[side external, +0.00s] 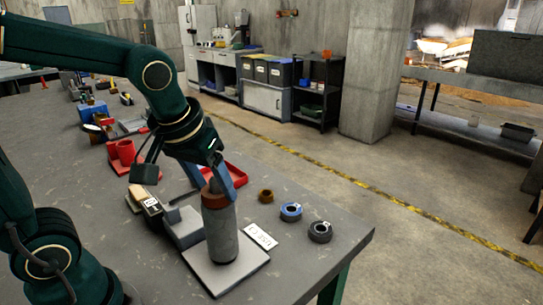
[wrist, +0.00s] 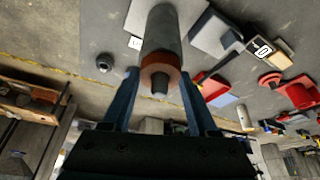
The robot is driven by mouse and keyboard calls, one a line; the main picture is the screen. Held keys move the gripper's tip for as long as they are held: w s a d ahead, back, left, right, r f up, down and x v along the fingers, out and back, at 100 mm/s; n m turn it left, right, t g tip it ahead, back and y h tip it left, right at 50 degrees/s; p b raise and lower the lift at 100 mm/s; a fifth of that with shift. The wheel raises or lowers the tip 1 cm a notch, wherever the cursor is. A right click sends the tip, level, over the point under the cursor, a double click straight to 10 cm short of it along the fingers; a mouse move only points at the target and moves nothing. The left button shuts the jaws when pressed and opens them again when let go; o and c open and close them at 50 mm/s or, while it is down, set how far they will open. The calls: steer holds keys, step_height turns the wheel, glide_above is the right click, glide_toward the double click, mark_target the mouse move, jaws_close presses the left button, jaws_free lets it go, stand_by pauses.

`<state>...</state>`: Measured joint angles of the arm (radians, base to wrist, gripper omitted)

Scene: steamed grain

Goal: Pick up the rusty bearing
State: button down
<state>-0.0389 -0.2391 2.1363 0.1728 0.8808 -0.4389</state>
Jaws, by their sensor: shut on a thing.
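A rusty, orange-brown bearing (side external: 213,202) sits at the top of an upright grey cylinder (side external: 221,235) on a light square base plate (side external: 254,262). In the wrist view the rusty bearing (wrist: 157,61) is around a narrower grey peg (wrist: 160,84) at the end of the cylinder (wrist: 163,28). My gripper (side external: 219,187) points down over the post, with its blue fingers on either side of the bearing. In the wrist view my gripper (wrist: 160,76) is shut on the bearing's rim. I cannot tell whether the bearing is lifted off the cylinder's shoulder.
A small brown ring (side external: 265,196), a blue ring (side external: 291,212) and a dark ring (side external: 320,231) lie right of the post, near a white label card (side external: 260,236). Grey blocks (side external: 184,228) stand close left. A red tray (side external: 233,174) lies behind. The table's right corner is clear.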

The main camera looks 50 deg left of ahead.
steer(key=shift+r, duration=4.9)
